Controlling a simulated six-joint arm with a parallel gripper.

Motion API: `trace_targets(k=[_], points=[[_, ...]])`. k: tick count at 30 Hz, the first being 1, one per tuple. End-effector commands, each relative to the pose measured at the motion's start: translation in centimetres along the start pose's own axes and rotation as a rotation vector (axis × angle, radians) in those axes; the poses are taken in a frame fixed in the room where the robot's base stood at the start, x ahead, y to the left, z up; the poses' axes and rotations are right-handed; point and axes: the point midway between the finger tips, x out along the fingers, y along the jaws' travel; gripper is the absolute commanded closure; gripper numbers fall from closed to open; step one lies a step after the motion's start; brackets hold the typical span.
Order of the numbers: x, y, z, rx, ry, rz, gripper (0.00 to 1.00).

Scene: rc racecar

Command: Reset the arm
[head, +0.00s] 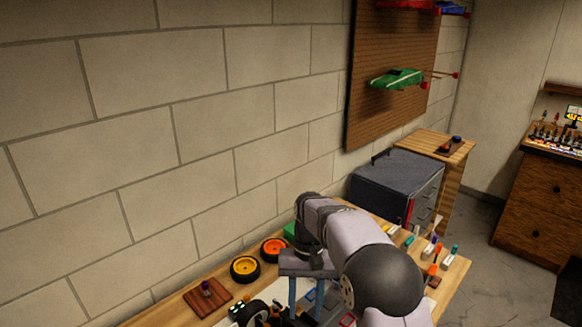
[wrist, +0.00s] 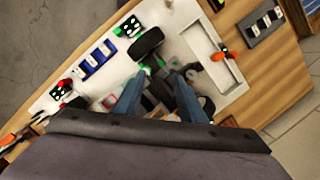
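My gripper (head: 305,292) hangs over the workbench in the head view, at the end of my pale arm with its dark joints. Its two blue fingers point down and stand apart. In the wrist view my gripper (wrist: 158,88) also shows spread fingers with nothing held between them. A partly built car with black wheels (wrist: 147,43) lies below and beyond the fingertips, on a white work surface (wrist: 187,17). The gripper and arm hide part of the car in both views.
Wheels with a yellow hub (head: 245,268) and an orange hub (head: 273,249) stand near the wall, by a brown block (head: 207,297). A dark drawer cabinet (head: 395,180) stands behind. Small tools lie at the bench's right. A green car (head: 397,78) hangs on the wall board. Space above the bench is open.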

Motion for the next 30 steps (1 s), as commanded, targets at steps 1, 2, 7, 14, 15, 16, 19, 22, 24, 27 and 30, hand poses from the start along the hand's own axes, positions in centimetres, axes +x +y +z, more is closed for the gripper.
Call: trace_targets(k=[1, 2, 7, 14, 15, 16, 19, 22, 24, 27, 30], points=[[-0.1, 1.1, 1.0, 0.003, 0.017, -0.002, 0.63], [-0.1, 1.7, 1.6, 0.004, 0.026, -0.001, 0.63], [0.6, 5.0, 5.0, 0.003, 0.082, 0.001, 0.63], [2.9, 8.8, 10.8, -0.005, 0.152, 0.010, 0.63], [3.4, 9.3, 11.9, -0.008, 0.165, 0.012, 0.63], [3.8, 9.7, 12.6, -0.008, 0.173, 0.013, 0.63], [5.2, 10.7, 15.0, -0.014, 0.198, 0.018, 0.63], [6.3, 11.5, 16.9, -0.019, 0.216, 0.023, 0.63], [7.0, 11.8, 17.9, -0.022, 0.226, 0.026, 0.63], [7.6, 12.1, 18.8, -0.025, 0.235, 0.028, 0.63], [7.9, 12.2, 19.1, -0.026, 0.240, 0.029, 0.63]])
